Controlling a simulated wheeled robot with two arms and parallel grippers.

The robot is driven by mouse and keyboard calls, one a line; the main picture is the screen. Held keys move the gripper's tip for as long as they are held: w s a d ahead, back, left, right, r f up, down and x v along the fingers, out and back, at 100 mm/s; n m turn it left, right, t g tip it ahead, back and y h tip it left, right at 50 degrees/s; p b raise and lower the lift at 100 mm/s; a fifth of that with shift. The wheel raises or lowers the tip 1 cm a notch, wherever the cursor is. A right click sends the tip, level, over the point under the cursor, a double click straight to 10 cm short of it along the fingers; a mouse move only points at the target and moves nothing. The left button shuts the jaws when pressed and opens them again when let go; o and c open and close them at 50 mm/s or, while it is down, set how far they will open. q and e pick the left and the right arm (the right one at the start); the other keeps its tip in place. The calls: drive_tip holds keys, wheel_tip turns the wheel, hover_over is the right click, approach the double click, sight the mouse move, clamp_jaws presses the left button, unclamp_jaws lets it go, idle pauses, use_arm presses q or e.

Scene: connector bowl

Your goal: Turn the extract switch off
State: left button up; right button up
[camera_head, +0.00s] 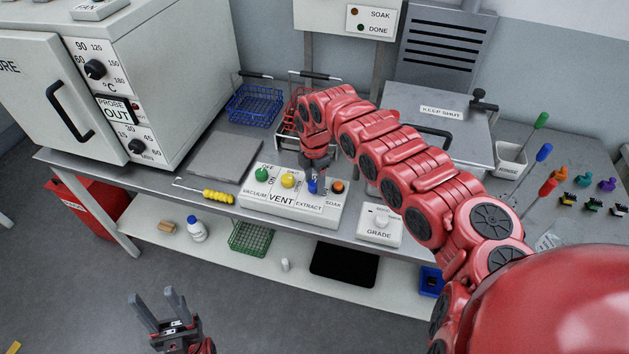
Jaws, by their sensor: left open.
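A white control panel (270,213) on the bench carries a row of coloured controls: green, yellow, blue and orange. The blue extract switch (312,187) stands above the EXTRACT label, and its upper part is hidden by my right gripper. My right gripper (315,170) points down right at the blue switch, and its fingertips are too small and overlapped to tell whether they hold it. The switch's exact position is hard to make out. My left gripper (165,310) is open and empty, low in the picture, in front of the bench and away from the panel.
The yellow vent knob (288,180) and orange soak button (338,186) stand close on either side. A GRADE box (381,226) is to the right. A yellow-handled hook (217,197) lies left. An oven (150,80) and wire baskets (254,104) stand behind.

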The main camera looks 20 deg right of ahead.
sight(315, 183)
drive_tip(key=shift+o, duration=1.2)
wheel_tip(315, 183, up, 17)
drive_tip(key=b, duration=0.4)
drive_tip(key=shift+r, duration=0.2)
